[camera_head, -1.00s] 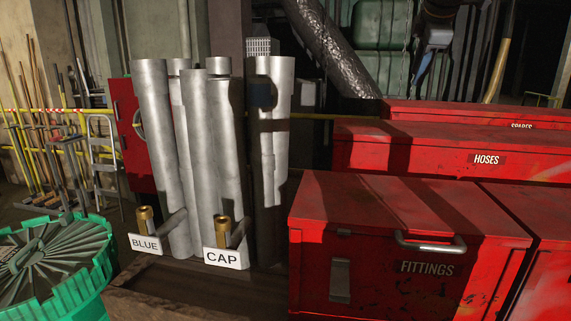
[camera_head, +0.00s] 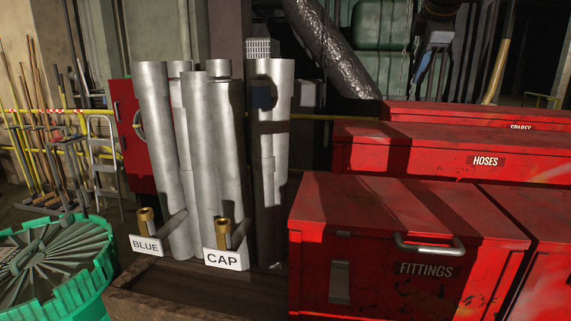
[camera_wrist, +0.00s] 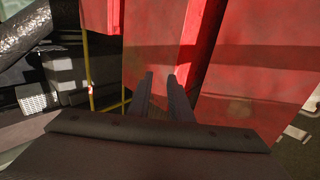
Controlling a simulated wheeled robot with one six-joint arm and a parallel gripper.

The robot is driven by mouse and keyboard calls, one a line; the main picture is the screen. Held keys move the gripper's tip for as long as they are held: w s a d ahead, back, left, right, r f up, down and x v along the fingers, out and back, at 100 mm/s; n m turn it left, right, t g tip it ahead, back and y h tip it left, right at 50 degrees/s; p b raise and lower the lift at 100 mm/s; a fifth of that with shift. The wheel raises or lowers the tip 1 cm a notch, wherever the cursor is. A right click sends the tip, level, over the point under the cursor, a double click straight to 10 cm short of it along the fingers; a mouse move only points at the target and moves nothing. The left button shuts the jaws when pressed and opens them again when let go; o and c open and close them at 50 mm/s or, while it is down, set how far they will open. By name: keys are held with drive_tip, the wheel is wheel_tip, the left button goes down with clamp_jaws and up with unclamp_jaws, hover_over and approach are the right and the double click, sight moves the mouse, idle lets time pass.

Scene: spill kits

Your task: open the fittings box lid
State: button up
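The fittings box (camera_head: 385,285) is a red, scuffed metal box at the lower right of the head view, marked FITTINGS. Its lid (camera_head: 375,205) is shut. A pale bar handle (camera_head: 428,246) sits at the lid's front edge, above the label. My gripper is not in the head view. In the wrist view my gripper (camera_wrist: 160,77) shows two dark fingers with a gap between them, open and with nothing seen between them. Red box surfaces (camera_wrist: 240,75) lie beyond the fingertips; I cannot tell which box each belongs to, or the distance.
The red hoses box (camera_head: 400,155) and spares box (camera_head: 450,110) stand behind. Another red box (camera_head: 550,275) adjoins at right. A green lidded drum (camera_head: 75,285) is at lower left.

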drive_tip(key=shift+p+v, duration=1.4)
drive_tip(key=shift+v, duration=1.6)
drive_tip(key=shift+w, duration=0.1)
